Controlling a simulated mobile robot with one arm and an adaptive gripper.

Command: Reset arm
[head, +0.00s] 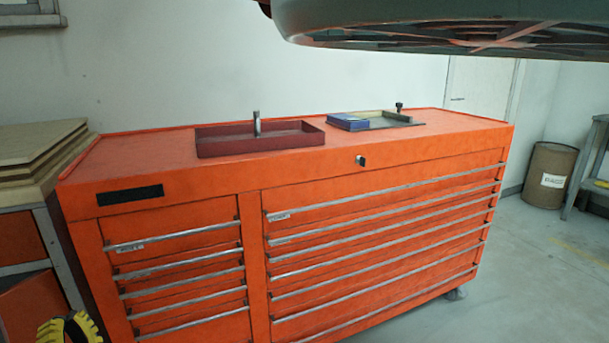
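My gripper does not show in the head view, so its state and anything it may hold cannot be seen. No gate valve is visible in this view. A large orange tool cabinet (370,227) with rows of drawers stands in front of me, its drawers shut. A dark red tray (262,145) with an upright metal piece in it lies on the cabinet top. A blue box (347,122) lies to the right of the tray.
A large grey-green shape (450,22) hangs across the top right; I cannot tell what it is. A brown barrel (550,175) stands at the right. Stacked boards (38,150) lie at the left. A yellow-and-black object (72,327) is cut off bottom left. Floor is bare at the right.

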